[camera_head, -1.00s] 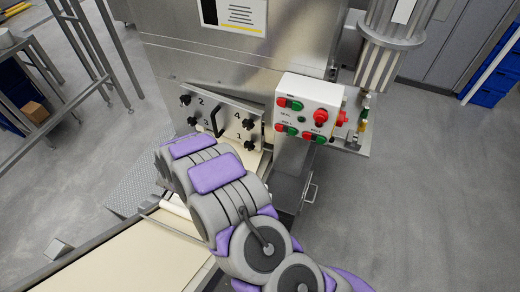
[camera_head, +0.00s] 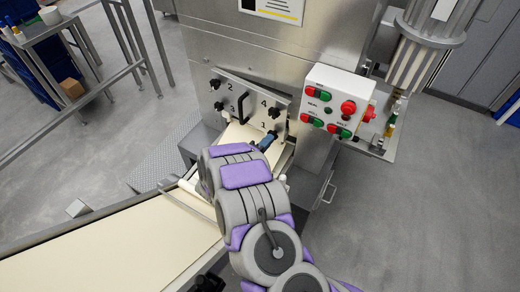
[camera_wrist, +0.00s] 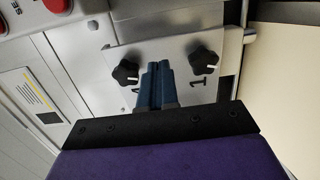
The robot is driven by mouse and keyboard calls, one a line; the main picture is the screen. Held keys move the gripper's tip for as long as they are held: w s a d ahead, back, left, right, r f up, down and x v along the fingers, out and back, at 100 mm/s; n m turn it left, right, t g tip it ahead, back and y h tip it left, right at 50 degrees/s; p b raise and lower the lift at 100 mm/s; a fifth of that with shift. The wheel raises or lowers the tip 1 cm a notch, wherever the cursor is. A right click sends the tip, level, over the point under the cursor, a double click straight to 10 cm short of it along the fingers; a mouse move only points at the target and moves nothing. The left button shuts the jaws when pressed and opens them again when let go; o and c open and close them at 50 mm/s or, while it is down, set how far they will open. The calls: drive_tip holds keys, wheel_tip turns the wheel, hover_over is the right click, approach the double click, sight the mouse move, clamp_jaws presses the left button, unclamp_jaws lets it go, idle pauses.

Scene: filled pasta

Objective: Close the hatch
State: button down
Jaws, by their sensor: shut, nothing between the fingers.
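The hatch is a metal plate (camera_head: 246,104) on the machine front in the head view, with a black handle (camera_head: 243,105), black knobs and the numbers 1 to 4. Its top edge looks slanted against the machine face; how wide any gap is I cannot tell. My gripper (camera_head: 267,142) is at the plate's lower right corner, near number 1. In the wrist view the shut blue fingers (camera_wrist: 157,85) are in front of the plate (camera_wrist: 172,48), between two black knobs (camera_wrist: 125,72) (camera_wrist: 204,61). Whether the fingertips touch the plate is unclear.
A white control box (camera_head: 338,100) with red and green buttons is just right of the hatch. A cream conveyor belt (camera_head: 125,246) runs to the lower left. A metal railing (camera_head: 75,115) stands at left. The floor at right is clear.

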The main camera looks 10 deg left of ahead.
sight(284, 124)
drive_tip(key=b+x, duration=0.1)
drive_tip(key=x, duration=0.6)
drive_tip(key=shift+w+d, duration=0.1)
drive_tip(key=shift+w+d+r+p, duration=0.35)
drive_tip(key=shift+w+d+p, duration=0.25)
drive_tip(key=shift+p, duration=0.5)
drive_tip(key=w+p, duration=0.1)
drive_tip(key=w+d+y+p, duration=0.1)
drive_tip(key=shift+w+f+n+p, duration=0.1)
drive_tip(key=shift+f+n+p, duration=0.05)
drive_tip(key=shift+n+p, duration=0.25)
drive_tip(key=shift+w, duration=0.3)
drive_tip(key=shift+t+p, duration=0.3)
